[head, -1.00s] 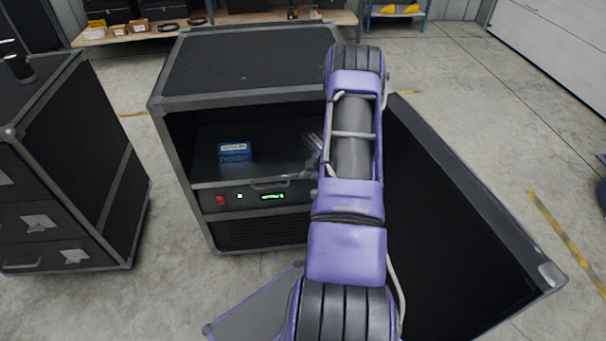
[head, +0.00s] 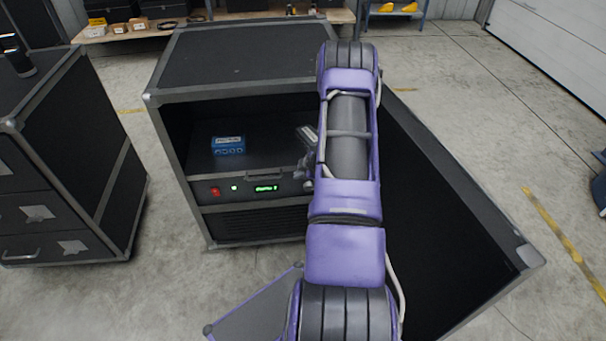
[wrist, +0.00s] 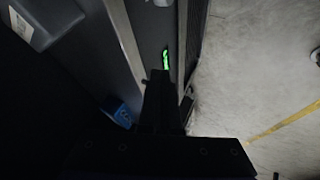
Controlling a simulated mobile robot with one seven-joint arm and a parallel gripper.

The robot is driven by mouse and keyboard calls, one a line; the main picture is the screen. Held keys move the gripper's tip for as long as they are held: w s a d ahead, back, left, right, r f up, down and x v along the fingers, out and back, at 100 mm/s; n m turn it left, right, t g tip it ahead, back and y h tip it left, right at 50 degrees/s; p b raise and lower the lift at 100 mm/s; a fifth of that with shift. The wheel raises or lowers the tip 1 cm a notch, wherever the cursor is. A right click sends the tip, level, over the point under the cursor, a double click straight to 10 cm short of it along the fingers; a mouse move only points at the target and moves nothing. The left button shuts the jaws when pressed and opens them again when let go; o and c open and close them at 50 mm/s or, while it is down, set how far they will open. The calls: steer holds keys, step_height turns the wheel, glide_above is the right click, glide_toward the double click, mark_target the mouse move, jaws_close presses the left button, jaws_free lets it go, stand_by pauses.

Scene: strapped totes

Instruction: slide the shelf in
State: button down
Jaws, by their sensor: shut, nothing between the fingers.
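The shelf (head: 265,158) is a dark flat tray inside the open black case (head: 230,65), above a panel with a red switch and green display. A small handle (head: 264,177) shows at its front edge. A blue box (head: 228,145) sits on the shelf's left part. My gripper (head: 308,165) is at the right side of the shelf front, partly hidden by my purple arm. In the wrist view my gripper (wrist: 160,100) is shut and empty, near the green display (wrist: 165,58). I cannot tell whether it touches the shelf or whether the shelf is flush.
The case's open door (head: 440,210) stands out to the right, beside my arm. A second black case with drawers (head: 70,160) stands at the left, with a floor gap between. A workbench (head: 150,30) with small boxes is behind.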

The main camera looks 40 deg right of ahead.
steer(key=p+v, duration=0.1)
steer(key=v, duration=0.9)
steer(key=shift+a+p, duration=0.15)
steer(key=shift+p, duration=0.2)
steer(key=shift+s, duration=0.15)
